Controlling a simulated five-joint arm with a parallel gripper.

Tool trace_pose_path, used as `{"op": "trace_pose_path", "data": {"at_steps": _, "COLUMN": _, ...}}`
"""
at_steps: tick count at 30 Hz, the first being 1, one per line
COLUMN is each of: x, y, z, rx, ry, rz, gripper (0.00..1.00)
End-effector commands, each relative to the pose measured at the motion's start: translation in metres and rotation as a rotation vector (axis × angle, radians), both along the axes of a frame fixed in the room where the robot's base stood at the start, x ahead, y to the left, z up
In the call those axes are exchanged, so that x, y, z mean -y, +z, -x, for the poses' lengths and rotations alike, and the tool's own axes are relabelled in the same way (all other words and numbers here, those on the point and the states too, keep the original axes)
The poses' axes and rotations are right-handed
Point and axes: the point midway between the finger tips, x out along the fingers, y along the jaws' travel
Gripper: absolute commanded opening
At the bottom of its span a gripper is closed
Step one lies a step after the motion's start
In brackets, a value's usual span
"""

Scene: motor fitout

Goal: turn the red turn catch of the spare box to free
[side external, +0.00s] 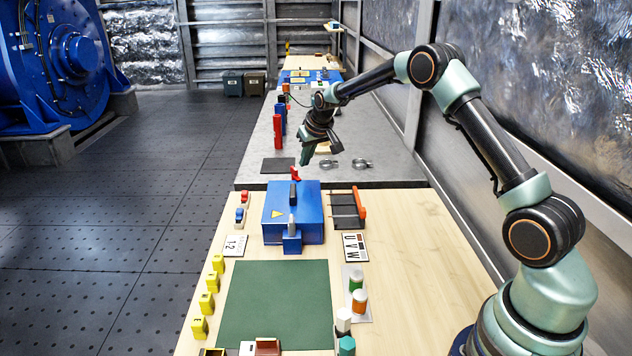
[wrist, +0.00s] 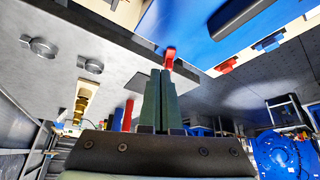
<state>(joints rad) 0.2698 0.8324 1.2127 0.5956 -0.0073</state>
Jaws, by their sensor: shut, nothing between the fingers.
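The blue box (side external: 307,225) with a dark handle and a yellow warning triangle stands on the light wooden bench. Its red turn catch (side external: 296,174) sticks up at the box's far edge; it also shows in the wrist view (wrist: 170,57), at the edge of the blue box (wrist: 205,28). My gripper (side external: 304,162) is shut and empty, its green fingers pointing down just above and beside the catch. In the wrist view my fingertips (wrist: 160,73) lie close to the catch; I cannot tell whether they touch it. The catch's exact turn position is unclear.
A black rack with an orange-red end (side external: 360,203) stands right of the box. Metal rings (side external: 361,163) and a dark pad (side external: 278,166) lie on the grey bench beyond. A green mat (side external: 275,305) lies in front, with yellow blocks (side external: 207,303) to its left.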

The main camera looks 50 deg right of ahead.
Motion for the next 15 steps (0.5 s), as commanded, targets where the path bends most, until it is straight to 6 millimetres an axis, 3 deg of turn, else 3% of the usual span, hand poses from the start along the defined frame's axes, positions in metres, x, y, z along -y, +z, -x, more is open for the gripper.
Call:
{"op": "trace_pose_path", "data": {"at_steps": 6, "x": 0.000, "y": 0.024, "z": -0.001, "rx": 0.002, "ry": 0.000, "rz": 0.001, "gripper": 0.00}}
{"op": "trace_pose_path", "data": {"at_steps": 15, "x": 0.000, "y": 0.030, "z": 0.000, "rx": -0.001, "ry": 0.000, "rz": 0.000, "gripper": 0.00}}
